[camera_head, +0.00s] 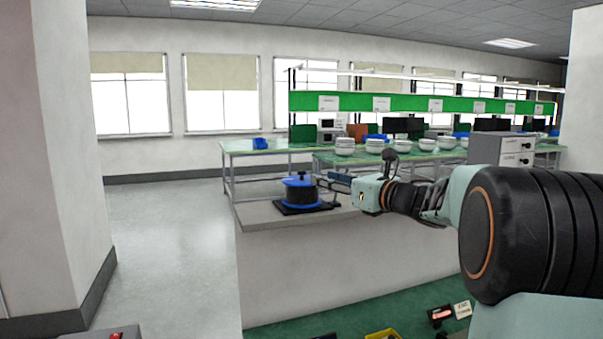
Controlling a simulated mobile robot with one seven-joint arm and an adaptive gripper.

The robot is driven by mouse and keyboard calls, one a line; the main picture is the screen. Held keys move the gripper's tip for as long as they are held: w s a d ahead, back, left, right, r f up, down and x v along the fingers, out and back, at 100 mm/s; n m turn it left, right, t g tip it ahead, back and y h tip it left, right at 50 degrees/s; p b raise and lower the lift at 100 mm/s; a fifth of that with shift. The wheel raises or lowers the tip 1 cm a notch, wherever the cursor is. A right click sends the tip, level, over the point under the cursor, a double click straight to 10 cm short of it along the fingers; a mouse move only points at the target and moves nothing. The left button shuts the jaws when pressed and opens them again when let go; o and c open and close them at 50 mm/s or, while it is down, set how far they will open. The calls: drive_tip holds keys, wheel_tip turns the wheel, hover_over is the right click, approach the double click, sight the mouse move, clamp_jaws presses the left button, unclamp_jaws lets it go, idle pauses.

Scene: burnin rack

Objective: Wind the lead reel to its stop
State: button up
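The lead reel (299,193) appears to be the black drum with blue rims near the left end of a pale counter. It stands upright on a flat black base (288,209). A small knob or handle (300,175) sticks up from its top. My arm reaches in from the right, and my gripper (321,182) points left at the reel's right side, level with its upper half. The fingers are small and dark here. I cannot tell whether they touch the reel or how far apart they are.
The pale counter (300,236) has bare top around the reel. Green-topped benches (345,158) behind carry stacked white bowls (345,146) and a blue bin (260,143). A grey cabinet (501,150) stands at right. A wall or pillar (50,150) is at left, with clear floor (165,240) between.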

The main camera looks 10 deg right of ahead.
sight(305, 173)
drive_tip(key=p+x, duration=0.2)
drive_tip(key=x, duration=0.8)
drive_tip(key=shift+w+a+p, duration=0.1)
drive_tip(key=shift+w+p, duration=0.15)
drive_tip(key=shift+p, duration=0.15)
drive_tip(key=shift+c, duration=0.6)
clamp_jaws()
